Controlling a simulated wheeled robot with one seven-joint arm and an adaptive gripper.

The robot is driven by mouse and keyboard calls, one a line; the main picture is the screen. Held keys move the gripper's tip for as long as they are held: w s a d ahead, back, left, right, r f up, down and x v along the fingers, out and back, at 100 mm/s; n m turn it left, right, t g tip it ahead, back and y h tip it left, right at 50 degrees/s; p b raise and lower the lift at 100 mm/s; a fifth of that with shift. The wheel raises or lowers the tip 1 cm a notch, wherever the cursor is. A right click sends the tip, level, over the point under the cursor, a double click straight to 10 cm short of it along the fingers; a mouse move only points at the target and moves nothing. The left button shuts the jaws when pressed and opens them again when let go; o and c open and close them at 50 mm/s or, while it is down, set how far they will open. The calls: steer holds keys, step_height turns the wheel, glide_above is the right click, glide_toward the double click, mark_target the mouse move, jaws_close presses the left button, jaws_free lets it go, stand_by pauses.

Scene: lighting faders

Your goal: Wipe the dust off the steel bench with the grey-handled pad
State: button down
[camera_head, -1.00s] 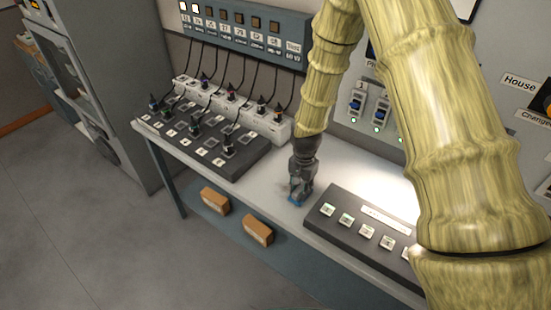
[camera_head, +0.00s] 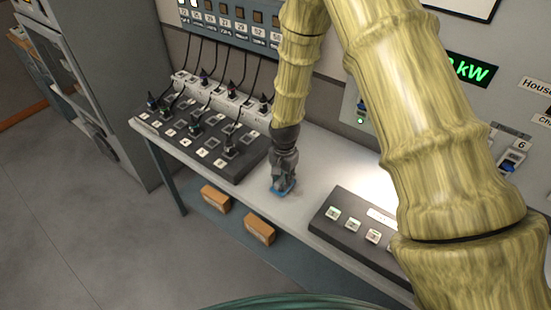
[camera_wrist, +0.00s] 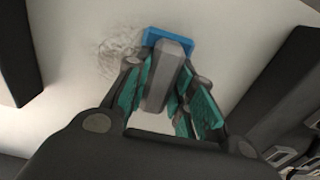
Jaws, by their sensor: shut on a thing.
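The steel bench (camera_head: 308,172) runs along the wall, pale on top. My gripper (camera_head: 284,180) is over the bench between two dark panels, pointing down. In the wrist view my gripper (camera_wrist: 172,95) is shut on the grey handle of the pad (camera_wrist: 168,72). The pad's blue base shows at the bench top, also in the head view (camera_head: 284,190); whether it presses on the surface I cannot tell. A grey smudge of dust (camera_wrist: 118,55) lies on the bench just left of the pad in the wrist view. Part of the bench is hidden by my arm.
A dark fader panel with cables (camera_head: 205,140) stands on the bench left of my gripper. A lower dark button panel (camera_head: 350,225) stands to the right. Two cardboard boxes (camera_head: 215,198) (camera_head: 259,229) sit on the shelf below. Bare bench lies between the panels.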

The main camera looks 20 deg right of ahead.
steer(key=shift+w+a, duration=0.3)
steer(key=shift+w, duration=0.05)
steer(key=shift+w+a+r+p, duration=0.2)
steer(key=shift+r+p, duration=0.1)
steer(key=shift+r, duration=0.2)
steer(key=shift+w+a+r+p, duration=0.1)
steer(key=shift+w+r+p, duration=0.15)
steer(key=shift+r, duration=0.2)
steer(key=shift+s+d+r+p, duration=0.1)
steer(key=shift+s+r+p, duration=0.1)
steer(key=shift+r+p, duration=0.35)
steer(key=shift+s+d+r+p, duration=0.1)
steer(key=shift+s+r+p, duration=0.1)
steer(key=shift+r, duration=0.5)
steer(key=shift+w+r+p, duration=0.25)
steer(key=shift+r+p, duration=0.5)
steer(key=shift+r, duration=0.25)
steer(key=shift+s+r+p, duration=0.1)
steer(key=shift+r+p, duration=0.35)
steer(key=shift+r, duration=0.35)
